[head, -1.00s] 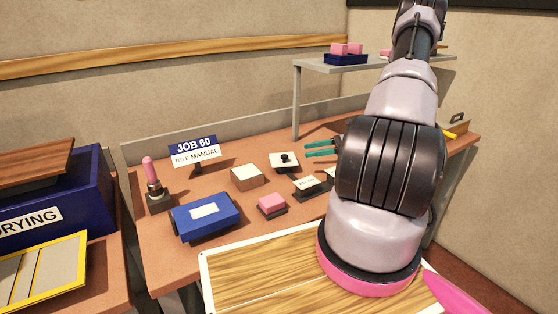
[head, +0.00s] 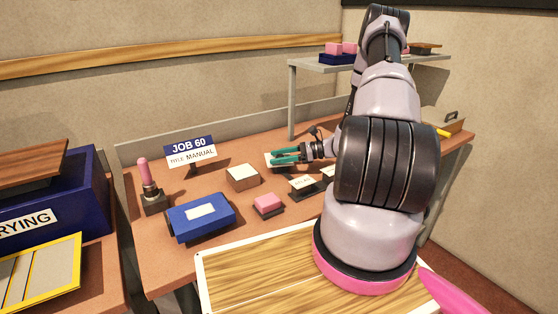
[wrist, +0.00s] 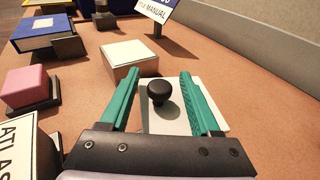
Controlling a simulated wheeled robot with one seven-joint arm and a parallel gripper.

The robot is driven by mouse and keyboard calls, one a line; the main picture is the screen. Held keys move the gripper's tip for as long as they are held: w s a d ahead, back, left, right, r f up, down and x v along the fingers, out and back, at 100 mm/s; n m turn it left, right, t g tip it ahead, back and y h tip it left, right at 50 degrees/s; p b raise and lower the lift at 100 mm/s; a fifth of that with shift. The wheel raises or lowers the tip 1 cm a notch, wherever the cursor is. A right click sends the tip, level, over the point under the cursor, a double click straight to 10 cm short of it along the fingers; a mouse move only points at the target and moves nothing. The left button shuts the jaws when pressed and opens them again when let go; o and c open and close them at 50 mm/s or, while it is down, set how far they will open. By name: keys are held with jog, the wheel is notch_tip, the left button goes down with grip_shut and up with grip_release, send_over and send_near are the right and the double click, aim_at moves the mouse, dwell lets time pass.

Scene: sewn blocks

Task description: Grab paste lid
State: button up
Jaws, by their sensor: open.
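The paste lid (wrist: 180,108), a flat white square plate with a round black knob (wrist: 159,92), lies on the workbench. My gripper (wrist: 159,75) is open above it in the wrist view, its two teal fingers on either side of the knob and apart from it. In the head view my gripper (head: 278,156) covers most of the lid; only a pale edge (head: 271,166) shows. Whether the fingertips are level with the knob is hard to tell.
A wooden block with a white top (wrist: 129,57) stands just beyond the fingertips. A pink block (head: 268,203), a blue box (head: 201,217), a label card (head: 302,184) and the job sign (head: 190,150) surround it. A shelf (head: 320,66) is at the back right.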

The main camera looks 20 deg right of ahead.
grip_shut()
jog(key=shift+r, duration=0.15)
